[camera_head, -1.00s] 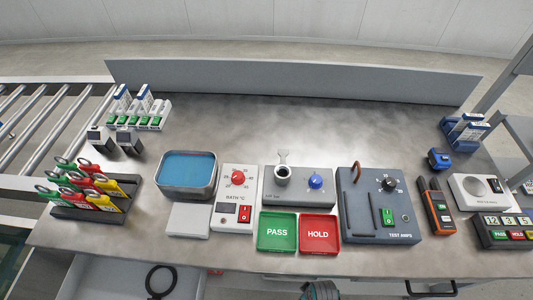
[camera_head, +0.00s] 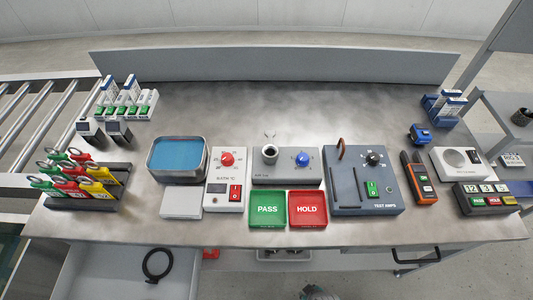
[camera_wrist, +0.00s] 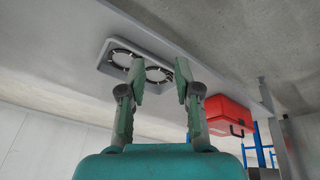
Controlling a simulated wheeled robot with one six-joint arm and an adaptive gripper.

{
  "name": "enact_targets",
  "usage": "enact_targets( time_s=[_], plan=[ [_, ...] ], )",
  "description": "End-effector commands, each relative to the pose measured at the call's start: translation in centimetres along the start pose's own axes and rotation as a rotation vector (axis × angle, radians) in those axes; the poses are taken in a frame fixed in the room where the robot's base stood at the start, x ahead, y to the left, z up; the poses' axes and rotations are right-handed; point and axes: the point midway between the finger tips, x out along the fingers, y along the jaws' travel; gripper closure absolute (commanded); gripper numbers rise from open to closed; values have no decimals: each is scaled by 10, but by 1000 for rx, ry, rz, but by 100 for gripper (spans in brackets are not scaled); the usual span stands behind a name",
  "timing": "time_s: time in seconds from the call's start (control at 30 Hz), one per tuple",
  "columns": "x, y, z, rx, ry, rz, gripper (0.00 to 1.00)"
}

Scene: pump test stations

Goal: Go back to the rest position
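My gripper (camera_wrist: 158,85) shows in the wrist view with its two green-grey fingers apart and nothing between them. It is away from the bench. In the head view only a small blurred bit of my arm shows at the bottom edge, and the gripper itself is not clear there. The steel bench (camera_head: 200,85) stands in front of me with its stations on top.
The bench holds a blue bath (camera_head: 178,157), a red-knob controller (camera_head: 228,180), green PASS (camera_head: 266,209) and red HOLD (camera_head: 308,209) trays and a test-amps box (camera_head: 362,185). An open drawer (camera_head: 110,270) juts out front left. A red case (camera_wrist: 229,116) shows in the wrist view.

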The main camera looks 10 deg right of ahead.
Motion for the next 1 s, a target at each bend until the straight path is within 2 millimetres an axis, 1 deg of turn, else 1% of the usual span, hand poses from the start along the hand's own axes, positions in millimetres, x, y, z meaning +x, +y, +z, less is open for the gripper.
enact_targets(
  time_s=[0.03, 0.07, 0.17, 0.27, 0.3, 0.37, 0.4, 0.47, 0.5, 0.57, 0.6, 0.67, 0.7, 0.77, 0.8, 0.9, 1.0],
  plan=[
    [-9, -2, 5, 13, 22, 14, 67],
    [-16, -3, 6, 24, 41, 25, 67],
    [-43, -5, 11, 65, 117, 67, 67],
    [-79, -7, 13, 114, 211, 112, 67],
    [-95, -7, 13, 134, 251, 130, 67],
    [-120, -7, 13, 162, 310, 153, 67],
    [-138, -7, 12, 180, 350, 168, 67],
    [-166, -6, 10, 208, 410, 188, 67],
    [-184, -6, 8, 226, 452, 200, 67],
    [-214, -5, 4, 253, 515, 216, 67],
    [-235, -4, 2, 271, 556, 225, 67],
    [-266, -3, -3, 296, 620, 237, 67],
    [-287, -2, -7, 313, 663, 244, 67],
    [-318, 0, -13, 336, 724, 252, 67],
    [-338, 1, -17, 349, 763, 257, 67],
    [-380, 4, -26, 377, 847, 263, 67],
    [-410, 6, -33, 395, 906, 265, 67]
  ],
)
